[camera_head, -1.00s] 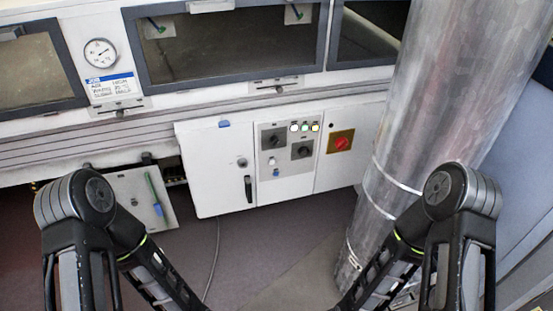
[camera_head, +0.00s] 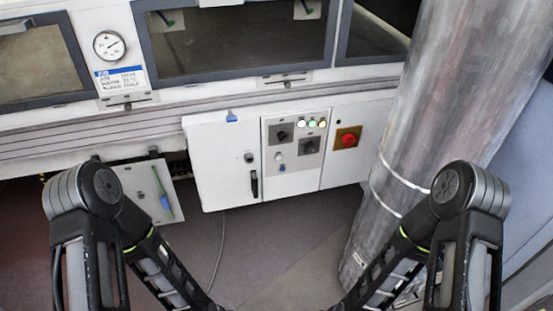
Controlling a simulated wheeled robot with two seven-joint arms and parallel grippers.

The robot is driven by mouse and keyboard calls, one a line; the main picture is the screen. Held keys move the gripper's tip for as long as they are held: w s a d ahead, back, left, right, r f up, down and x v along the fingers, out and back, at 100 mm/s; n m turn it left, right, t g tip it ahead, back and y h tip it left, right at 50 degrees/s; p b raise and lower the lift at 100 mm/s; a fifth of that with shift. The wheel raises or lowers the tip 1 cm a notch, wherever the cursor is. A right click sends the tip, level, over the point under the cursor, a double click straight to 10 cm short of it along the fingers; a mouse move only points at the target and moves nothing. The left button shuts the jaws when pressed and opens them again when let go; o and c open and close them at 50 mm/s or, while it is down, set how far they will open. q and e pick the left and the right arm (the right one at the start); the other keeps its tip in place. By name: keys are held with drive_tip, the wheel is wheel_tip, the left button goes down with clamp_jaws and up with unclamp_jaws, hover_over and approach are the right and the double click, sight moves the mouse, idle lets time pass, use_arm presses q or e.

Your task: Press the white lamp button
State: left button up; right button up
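The control panel (camera_head: 292,185) is on the white cabinet front under the tunnel windows. A row of small lit lamps runs along its top: a white one (camera_head: 302,124) at the left, a green one (camera_head: 312,123) in the middle and a pale yellowish one (camera_head: 322,124) at the right. Lower on the panel is a small white round button (camera_head: 281,157), just above a blue one (camera_head: 282,168). I cannot tell which is the white lamp button. My two arms show at the lower left and lower right, apart from the panel. Both grippers are out of view.
A red knob on a yellow plate (camera_head: 347,139) is right of the panel. Two dark rotary knobs are on it. A cabinet door with a black handle (camera_head: 254,184) is at its left. A large metal duct (camera_head: 440,110) stands at the right. Floor before the cabinet looks clear except for a thin cable (camera_head: 219,250).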

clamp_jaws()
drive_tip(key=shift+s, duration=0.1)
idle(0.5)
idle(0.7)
